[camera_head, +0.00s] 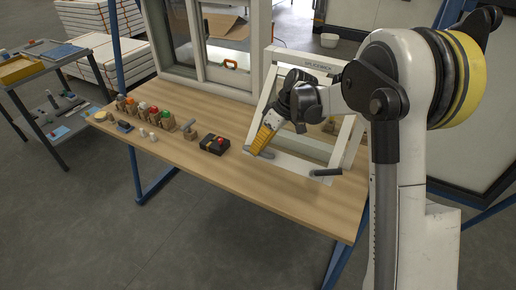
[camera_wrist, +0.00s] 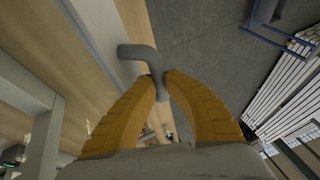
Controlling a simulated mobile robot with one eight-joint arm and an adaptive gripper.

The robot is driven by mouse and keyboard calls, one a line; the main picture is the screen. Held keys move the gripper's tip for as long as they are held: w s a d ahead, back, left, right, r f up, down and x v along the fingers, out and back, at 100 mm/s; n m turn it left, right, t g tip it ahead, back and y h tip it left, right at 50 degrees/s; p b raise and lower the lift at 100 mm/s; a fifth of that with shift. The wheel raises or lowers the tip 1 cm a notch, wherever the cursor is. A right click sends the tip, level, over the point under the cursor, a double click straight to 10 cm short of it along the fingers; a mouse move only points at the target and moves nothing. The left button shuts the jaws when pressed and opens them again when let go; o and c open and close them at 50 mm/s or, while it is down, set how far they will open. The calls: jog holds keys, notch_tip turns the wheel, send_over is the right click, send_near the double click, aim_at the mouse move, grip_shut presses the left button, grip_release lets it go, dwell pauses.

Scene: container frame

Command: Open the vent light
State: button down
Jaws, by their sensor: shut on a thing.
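The vent light (camera_head: 310,62) is a small white-framed window standing on the workbench, with dark lettering on its top rail. My gripper (camera_head: 258,148) is at its lower left corner, yellow fingers pointing down. A grey bent handle (camera_wrist: 138,52) lies between the fingertips in the wrist view, where my gripper (camera_wrist: 160,80) is shut on it. The handle's lower part is partly hidden by the fingers. A second, dark handle (camera_head: 326,172) sticks out at the frame's lower right, apart from my gripper.
The wooden workbench (camera_head: 210,170) carries several coloured-top bottles (camera_head: 150,113) and a black box with a red button (camera_head: 214,144) left of the vent light. A larger white window (camera_head: 200,75) stands behind. The bench front is clear. A grey cart (camera_head: 50,100) stands at the left.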

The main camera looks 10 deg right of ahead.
jog(key=c, duration=1.6)
grip_release()
jog(key=shift+a, duration=0.15)
jog(key=shift+c, duration=0.2)
jog(key=shift+r, duration=0.1)
jog(key=shift+d+r, duration=0.25)
jog(key=v, duration=1.1)
jog(key=shift+r, duration=0.15)
